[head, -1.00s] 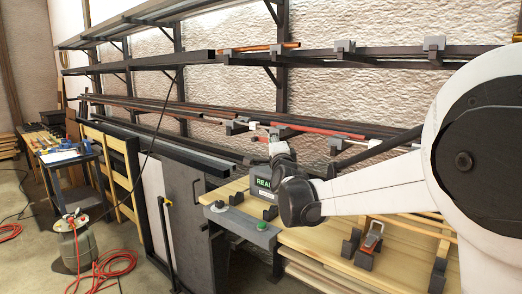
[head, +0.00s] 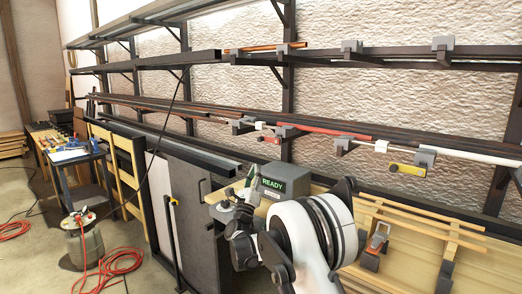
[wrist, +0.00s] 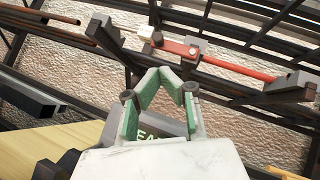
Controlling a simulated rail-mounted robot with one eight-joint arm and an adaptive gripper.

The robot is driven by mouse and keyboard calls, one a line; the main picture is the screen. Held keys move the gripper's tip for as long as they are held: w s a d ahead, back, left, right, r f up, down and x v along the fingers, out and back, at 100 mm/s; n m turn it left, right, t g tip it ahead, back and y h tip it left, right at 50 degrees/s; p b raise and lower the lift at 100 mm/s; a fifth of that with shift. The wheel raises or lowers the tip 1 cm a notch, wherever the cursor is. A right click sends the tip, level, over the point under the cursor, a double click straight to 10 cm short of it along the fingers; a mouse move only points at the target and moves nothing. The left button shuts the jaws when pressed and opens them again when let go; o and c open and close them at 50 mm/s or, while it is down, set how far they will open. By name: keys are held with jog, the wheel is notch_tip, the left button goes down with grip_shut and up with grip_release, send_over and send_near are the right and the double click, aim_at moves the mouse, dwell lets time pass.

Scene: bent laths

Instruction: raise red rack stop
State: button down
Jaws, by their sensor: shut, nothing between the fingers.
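The red rack stop (head: 272,139) is a short red lever on a grey bracket at the front of the middle rack, lying nearly level. In the wrist view the red stop (wrist: 178,47) sits above and beyond my fingers, between a white block and a round grey pivot. My gripper (head: 252,174) is in front of and below the rack, beside the READY box. In the wrist view my gripper (wrist: 162,72) has green fingers with their tips together, empty and apart from the stop.
A long red bar (head: 328,131) lies on the rack right of the stop. A yellow stop (head: 404,169) hangs from a bracket further right. The READY box (head: 281,181) stands close behind my gripper. Wooden boards lie below, with an orange-topped clamp (head: 377,240).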

aim_at(268, 140)
dwell(0.3)
jog(key=x, duration=1)
